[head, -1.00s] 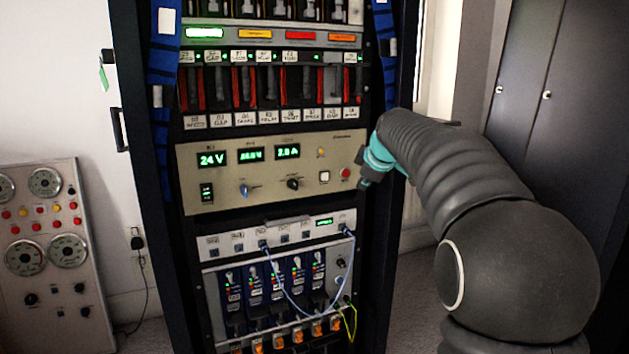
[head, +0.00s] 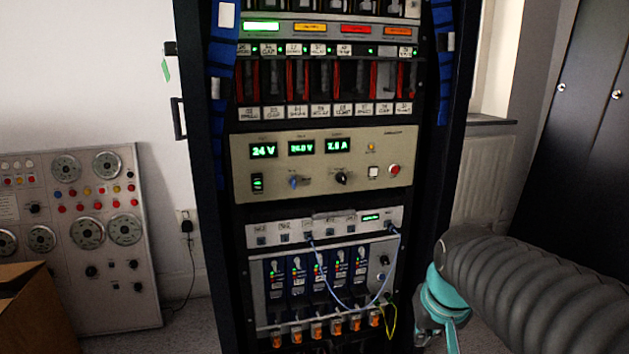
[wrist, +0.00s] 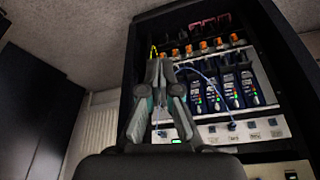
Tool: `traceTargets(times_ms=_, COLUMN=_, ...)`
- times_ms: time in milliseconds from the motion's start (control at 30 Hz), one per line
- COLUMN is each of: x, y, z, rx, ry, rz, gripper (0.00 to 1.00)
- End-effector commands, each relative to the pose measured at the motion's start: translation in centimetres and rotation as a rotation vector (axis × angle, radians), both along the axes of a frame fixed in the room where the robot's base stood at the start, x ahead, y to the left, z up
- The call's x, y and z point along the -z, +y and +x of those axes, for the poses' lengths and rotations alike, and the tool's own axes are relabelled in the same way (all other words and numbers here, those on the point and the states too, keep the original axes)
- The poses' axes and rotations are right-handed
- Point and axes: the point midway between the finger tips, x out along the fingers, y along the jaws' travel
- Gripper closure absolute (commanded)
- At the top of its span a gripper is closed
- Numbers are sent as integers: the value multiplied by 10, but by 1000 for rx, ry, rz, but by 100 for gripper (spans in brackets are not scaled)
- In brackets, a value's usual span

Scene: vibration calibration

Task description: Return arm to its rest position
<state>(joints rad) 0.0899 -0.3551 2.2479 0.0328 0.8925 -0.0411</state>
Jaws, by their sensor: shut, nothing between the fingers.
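My arm, dark and ribbed with a teal joint, reaches in from the lower right of the head view. My gripper (head: 428,330) is low at the right, in front of the rack's lower right side, and only partly shows there. In the wrist view my gripper (wrist: 160,65) is shut, with its grey fingers together and nothing between them. The equipment rack (head: 212,240) stands beyond it. The wrist view shows the rack upside down. I cannot tell the exact gap between the fingers and the rack.
The power supply panel (head: 325,160) reads 24 V. Blue and yellow cables (head: 391,322) hang at the rack's lower front. A gauge panel (head: 80,260) and a cardboard box (head: 35,310) stand at the left. Dark cabinets (head: 590,150) stand at the right.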

Motion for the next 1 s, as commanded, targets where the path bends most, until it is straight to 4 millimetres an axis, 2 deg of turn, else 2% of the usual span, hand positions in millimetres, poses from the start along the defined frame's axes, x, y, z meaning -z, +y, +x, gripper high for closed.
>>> traceTargets(times_ms=33, x=3, y=4, z=-20, rx=6, ry=-1, rz=0, gripper=100)
traceTargets(times_ms=200, x=16, y=13, z=-75, rx=-7, ry=-15, rz=-12, gripper=100)
traceTargets(times_ms=333, x=17, y=18, z=-100, rx=-31, ry=-52, rz=-20, gripper=100)
traceTargets(times_ms=600, x=-2, y=25, z=-112, rx=-57, ry=-134, rz=-22, gripper=100)
traceTargets(times_ms=1000, x=-2, y=25, z=-112, rx=-57, ry=-135, rz=-21, gripper=100)
